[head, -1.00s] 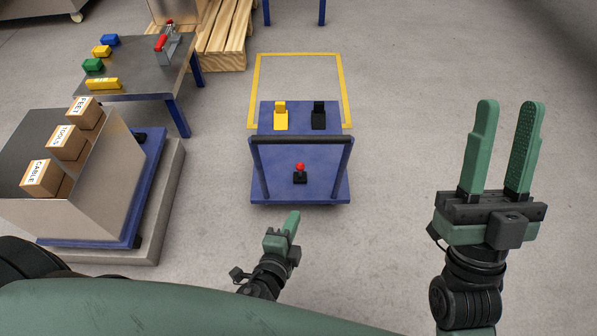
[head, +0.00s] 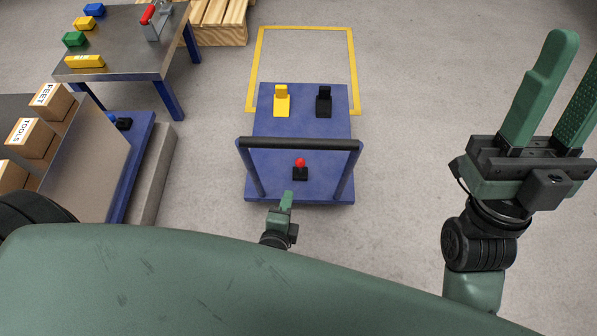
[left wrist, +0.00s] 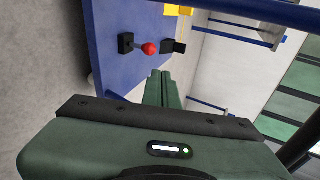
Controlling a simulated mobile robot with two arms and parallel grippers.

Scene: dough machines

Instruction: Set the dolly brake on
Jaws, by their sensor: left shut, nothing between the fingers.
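The blue dolly (head: 275,190) stands on the floor with a black-topped push handle (head: 300,144) on its near side. A red-knobbed brake lever (head: 300,163) on a small black base sits on its deck, seen below the handle bar. The red knob also shows in the left wrist view (left wrist: 149,49). My left gripper (head: 287,194) is shut and empty at the dolly's near edge, just short of the lever. In the left wrist view its fingertips (left wrist: 160,73) point toward the knob, with a small gap seen. My right gripper (head: 575,65) is open, raised at the right, away from the dolly.
A yellow block (head: 282,104) and a black block (head: 324,105) stand on the dolly's far part. A yellow floor outline (head: 256,60) lies behind it. Floor right of the dolly is clear.

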